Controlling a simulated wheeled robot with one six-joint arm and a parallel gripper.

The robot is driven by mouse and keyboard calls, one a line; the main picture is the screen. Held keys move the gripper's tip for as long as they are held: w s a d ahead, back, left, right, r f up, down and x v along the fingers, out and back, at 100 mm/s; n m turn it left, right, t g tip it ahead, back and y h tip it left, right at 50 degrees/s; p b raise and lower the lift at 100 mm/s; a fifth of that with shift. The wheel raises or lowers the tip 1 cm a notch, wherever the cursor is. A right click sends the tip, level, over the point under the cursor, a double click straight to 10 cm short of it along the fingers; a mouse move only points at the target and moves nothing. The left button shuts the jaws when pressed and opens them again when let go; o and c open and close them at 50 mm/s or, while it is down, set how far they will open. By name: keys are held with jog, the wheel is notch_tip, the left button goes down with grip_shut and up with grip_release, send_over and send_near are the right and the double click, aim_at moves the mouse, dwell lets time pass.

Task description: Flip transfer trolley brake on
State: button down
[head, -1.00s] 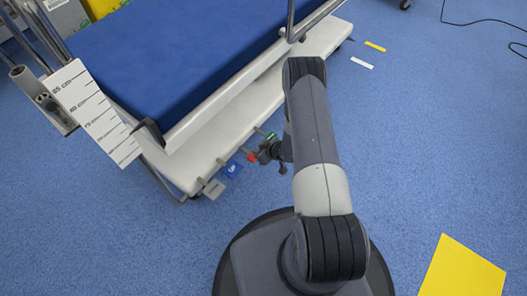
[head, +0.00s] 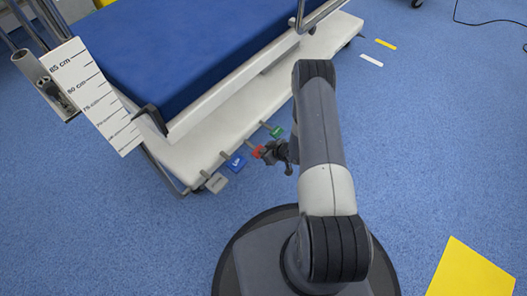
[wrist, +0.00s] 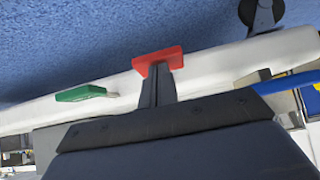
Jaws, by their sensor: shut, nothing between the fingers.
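The transfer trolley (head: 185,152) has a white base with a row of coloured pedals along its near edge. The red pedal (head: 258,151) sits between the green pedal (head: 276,132) and the blue pedal (head: 236,162); a grey pedal (head: 216,183) is at the left end. My gripper (head: 268,153) is shut and empty, right beside the red pedal. In the wrist view the red pedal (wrist: 158,60) lies straight beyond my shut fingertips (wrist: 157,78), overlapping them in the picture; I cannot tell whether they touch. The green pedal (wrist: 82,93) is left there. Pedal labels are mostly unreadable.
A blue mattress (head: 190,50) lies on the trolley above the base. A white height scale (head: 90,95) hangs at the left. Floor markers, including a large yellow sheet (head: 470,275), lie on the right. A castor (wrist: 262,15) shows in the wrist view. The blue floor in front is open.

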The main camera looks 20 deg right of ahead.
jog(key=shift+f, duration=0.4)
jog(key=shift+r, duration=0.1)
jog(key=shift+r+p, duration=0.35)
jog(key=shift+r, duration=0.3)
